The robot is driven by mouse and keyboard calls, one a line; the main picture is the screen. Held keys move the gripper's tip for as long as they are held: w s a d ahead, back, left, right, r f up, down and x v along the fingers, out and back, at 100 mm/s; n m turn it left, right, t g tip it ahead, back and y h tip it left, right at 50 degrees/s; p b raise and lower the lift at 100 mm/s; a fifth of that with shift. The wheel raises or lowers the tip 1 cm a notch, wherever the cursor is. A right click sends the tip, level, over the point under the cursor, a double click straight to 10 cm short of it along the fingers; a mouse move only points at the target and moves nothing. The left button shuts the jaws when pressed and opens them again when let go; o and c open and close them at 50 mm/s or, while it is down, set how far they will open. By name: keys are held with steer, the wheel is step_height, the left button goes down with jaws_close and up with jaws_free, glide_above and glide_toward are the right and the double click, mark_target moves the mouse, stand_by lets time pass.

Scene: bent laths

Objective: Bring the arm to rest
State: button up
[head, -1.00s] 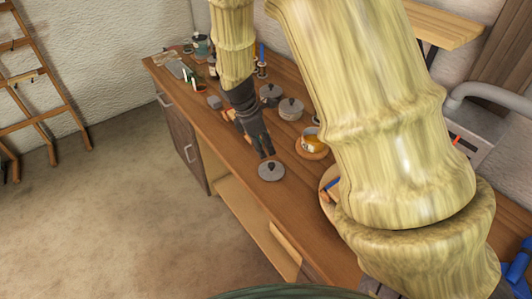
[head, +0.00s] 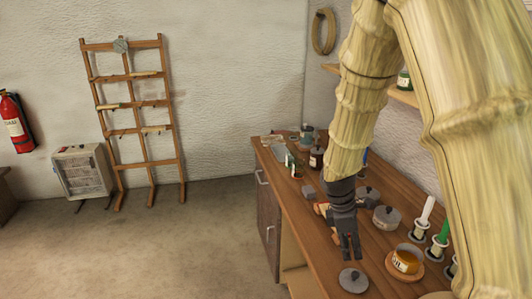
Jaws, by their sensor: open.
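My arm comes down from the upper right in the head view, its links looking like pale bamboo. My gripper (head: 349,246) hangs at its end, dark grey and pointing down over the wooden counter (head: 311,228). Its two fingers are apart with nothing between them. A round grey lid with a dark knob (head: 352,280) lies on the counter just below the fingertips in the picture. I cannot tell the exact height of the fingers above the counter.
Grey lidded pots (head: 386,217), an amber jar (head: 405,260) on a wooden saucer, and candles (head: 426,213) stand right of the gripper. More jars (head: 316,157) stand at the back. A wooden rack (head: 137,132), heater (head: 83,172) and red extinguisher (head: 15,120) are left. The floor between is clear.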

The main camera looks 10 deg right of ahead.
steer(key=s+a+f+m+g+y+p, duration=0.25)
steer(key=s+a+f+m, duration=0.45)
steer(key=s+a+f, duration=0.85)
steer(key=s+d+f+m+t+b, duration=0.3)
steer(key=s+d+f+m, duration=0.2)
steer(key=s+f, duration=0.9)
step_height(320, 180, down, 4)
steer(key=m, duration=0.2)
steer(key=shift+s+m+t+y, duration=0.2)
steer(key=shift+m+t+y, duration=0.1)
steer(key=shift+t+y, duration=0.05)
steer(key=shift+f, duration=0.1)
